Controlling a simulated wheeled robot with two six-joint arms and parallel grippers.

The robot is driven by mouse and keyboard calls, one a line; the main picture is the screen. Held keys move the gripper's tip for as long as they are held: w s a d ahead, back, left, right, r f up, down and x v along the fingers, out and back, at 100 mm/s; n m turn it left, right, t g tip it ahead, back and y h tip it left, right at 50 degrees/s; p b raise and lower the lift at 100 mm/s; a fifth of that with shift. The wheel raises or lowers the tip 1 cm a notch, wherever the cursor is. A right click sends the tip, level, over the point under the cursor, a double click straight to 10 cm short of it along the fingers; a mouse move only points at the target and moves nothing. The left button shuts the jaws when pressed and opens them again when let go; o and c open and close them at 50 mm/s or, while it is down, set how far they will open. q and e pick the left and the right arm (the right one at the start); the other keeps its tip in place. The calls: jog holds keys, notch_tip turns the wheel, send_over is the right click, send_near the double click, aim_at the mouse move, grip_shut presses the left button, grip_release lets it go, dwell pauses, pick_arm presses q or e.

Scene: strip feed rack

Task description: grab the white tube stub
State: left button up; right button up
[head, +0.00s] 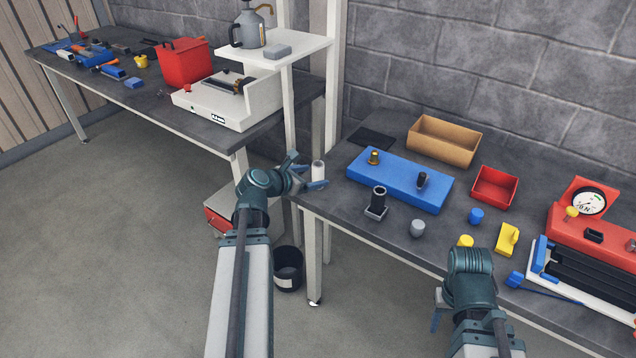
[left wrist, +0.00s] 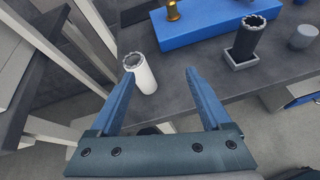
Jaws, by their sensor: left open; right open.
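The white tube stub (head: 318,170) stands upright near the left front corner of the right-hand table. In the left wrist view the stub (left wrist: 140,72) shows its open notched top, just beyond and partly behind the left finger. My left gripper (head: 308,172) is open with its blue fingers at the stub; in the wrist view the gripper (left wrist: 160,92) has an empty gap between the fingers, with the stub toward its left side. I cannot tell whether a finger touches it. My right gripper (head: 438,318) is at the front edge of the table, mostly hidden by its wrist.
A blue block (head: 400,182) with brass and black pegs lies behind. A black tube (head: 376,203) stands in a grey base to the right. A grey cylinder (head: 417,229) and a red bin (head: 494,187) are further right. A shelf post (head: 332,80) rises behind the left gripper.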

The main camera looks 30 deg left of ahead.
aim_at(323, 165)
pick_arm(q)
jog(key=a+n+t+y, duration=0.1)
jog(key=a+n, duration=0.2)
jog(key=a, duration=0.1)
jog(key=b+x, duration=0.3)
jog(key=x, duration=0.4)
jog(key=shift+w+a+r+b, duration=0.1)
jog(key=shift+b, duration=0.2)
jog(key=shift+w, duration=0.3)
jog(key=shift+w+f+b, duration=0.25)
jog(key=shift+f+b, duration=0.05)
jog(key=b+x, duration=0.1)
jog(key=x, duration=0.1)
jog(key=b+x, duration=0.1)
jog(key=x, duration=0.1)
jog(key=shift+w+d+f, duration=0.2)
jog(key=shift+d+f, duration=0.05)
jog(key=shift+f, duration=0.15)
jog(key=shift+s, duration=0.1)
grip_shut()
